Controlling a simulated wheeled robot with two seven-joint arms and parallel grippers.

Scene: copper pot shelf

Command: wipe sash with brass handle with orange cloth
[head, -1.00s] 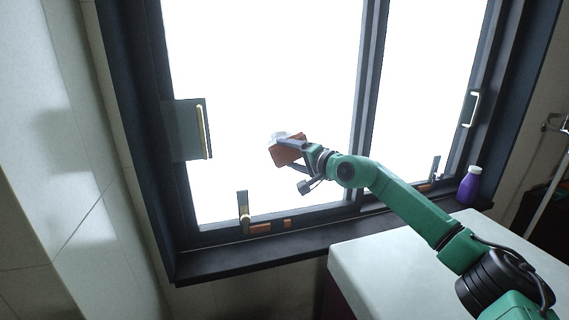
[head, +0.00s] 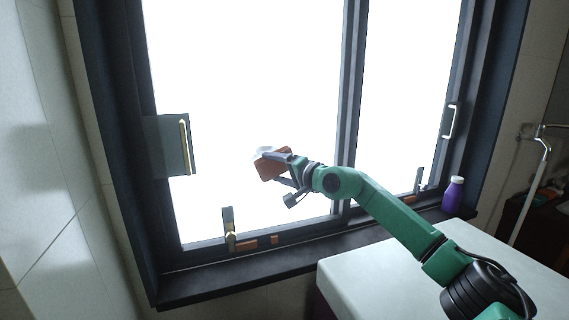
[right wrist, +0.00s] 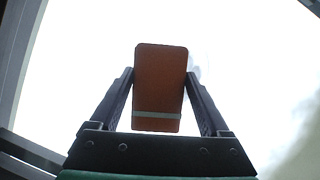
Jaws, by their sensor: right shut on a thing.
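The sash with the brass handle is the left, brightly lit pane (head: 230,80) in a dark frame. Its upright brass handle (head: 184,147) sits on a dark plate at its left side. My right gripper (head: 284,165) is shut on the orange cloth (head: 271,165) in front of the lower middle of this pane, right of the handle. In the right wrist view the folded cloth (right wrist: 160,85) stands between the two fingers. A pale whitish smudge (head: 265,151) shows just above the cloth. Whether the cloth touches the glass I cannot tell. My left gripper is not in view.
The other sash (head: 405,80), with a pale handle (head: 450,121), is at the right. A purple bottle (head: 454,195) stands on the right of the dark sill (head: 215,282). Small brass latches (head: 229,229) stand at the lower frame. A white counter (head: 375,275) lies under my right arm.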

